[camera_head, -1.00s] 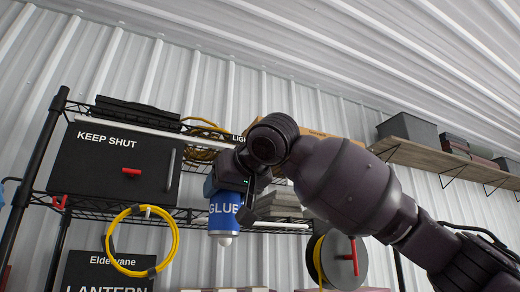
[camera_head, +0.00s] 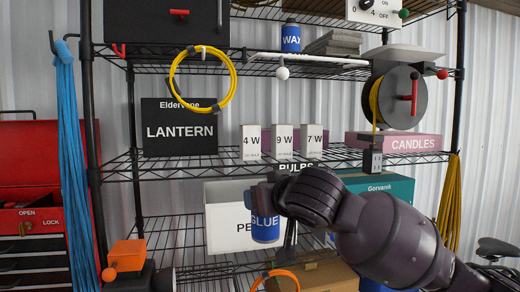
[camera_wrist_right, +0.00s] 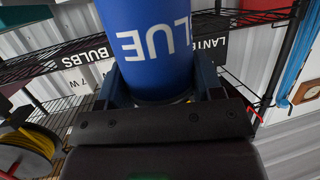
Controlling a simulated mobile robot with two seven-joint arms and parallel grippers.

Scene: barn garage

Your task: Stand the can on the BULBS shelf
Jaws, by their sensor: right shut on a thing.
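My right gripper (camera_head: 262,196) is shut on a blue can marked GLUE (camera_head: 265,227). The can hangs in front of the rack, in the picture just below the BULBS label (camera_head: 297,167). The BULBS shelf (camera_head: 232,161) is a black wire shelf bearing small white boxes marked 4 W (camera_head: 251,142), 9 W (camera_head: 282,142) and 7 W (camera_head: 311,142). In the right wrist view, the blue can (camera_wrist_right: 150,45) fills the middle between the fingers, its lettering upside down. The BULBS label (camera_wrist_right: 85,56) shows left of it. My left gripper is not in view.
On the same shelf stand a black LANTERN box (camera_head: 180,127) and a pink CANDLES box (camera_head: 410,143). A yellow cable loop (camera_head: 232,78) and a cable reel (camera_head: 405,97) hang above. A white bin (camera_head: 220,222) is below. Bare wire shows before the boxes.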

